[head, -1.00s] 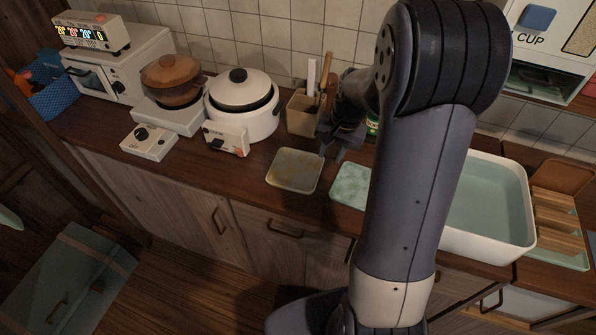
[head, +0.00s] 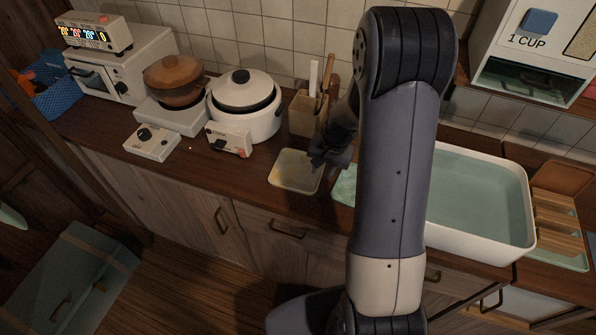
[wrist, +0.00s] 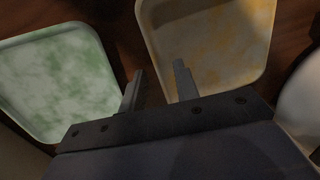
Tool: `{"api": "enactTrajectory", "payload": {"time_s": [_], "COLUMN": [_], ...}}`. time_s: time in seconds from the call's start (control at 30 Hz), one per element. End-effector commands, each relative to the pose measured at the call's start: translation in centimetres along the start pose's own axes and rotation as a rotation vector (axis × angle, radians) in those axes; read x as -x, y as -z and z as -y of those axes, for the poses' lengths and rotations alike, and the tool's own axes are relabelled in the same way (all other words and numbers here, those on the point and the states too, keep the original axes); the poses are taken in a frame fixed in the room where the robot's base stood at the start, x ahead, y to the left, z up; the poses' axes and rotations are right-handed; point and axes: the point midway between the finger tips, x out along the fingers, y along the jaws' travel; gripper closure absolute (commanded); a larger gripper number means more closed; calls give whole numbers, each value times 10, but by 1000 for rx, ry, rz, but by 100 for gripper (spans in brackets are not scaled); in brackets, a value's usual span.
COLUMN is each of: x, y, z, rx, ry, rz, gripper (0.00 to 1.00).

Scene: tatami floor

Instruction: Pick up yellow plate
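The yellow plate (head: 290,172) is a small square dish, pale yellow with a light rim, lying on the wooden counter in front of the white pot. It also shows at the top of the wrist view (wrist: 207,40). My gripper (head: 319,161) is over its right side in the head view. In the wrist view my gripper (wrist: 157,70) is open and empty. One finger is over the yellow plate and the other over the dark gap beside it, with the plate's rim between them. I cannot tell whether the fingers touch it.
A green plate (wrist: 55,85) lies close beside the yellow one, partly hidden by my arm in the head view. A utensil holder (head: 305,115) and a white pot (head: 262,122) stand behind. A large white basin (head: 480,240) is at right.

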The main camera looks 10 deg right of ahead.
Motion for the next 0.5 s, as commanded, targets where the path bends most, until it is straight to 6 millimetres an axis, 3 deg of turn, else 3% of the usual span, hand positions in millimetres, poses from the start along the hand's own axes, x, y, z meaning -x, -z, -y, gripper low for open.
{"api": "enactTrajectory", "payload": {"time_s": [0.33,0.5], "x": [0,0], "y": [0,0], "z": [0,0], "rx": [0,0], "ry": [-1,-1], "rz": [1,1], "gripper": [99,100]}}
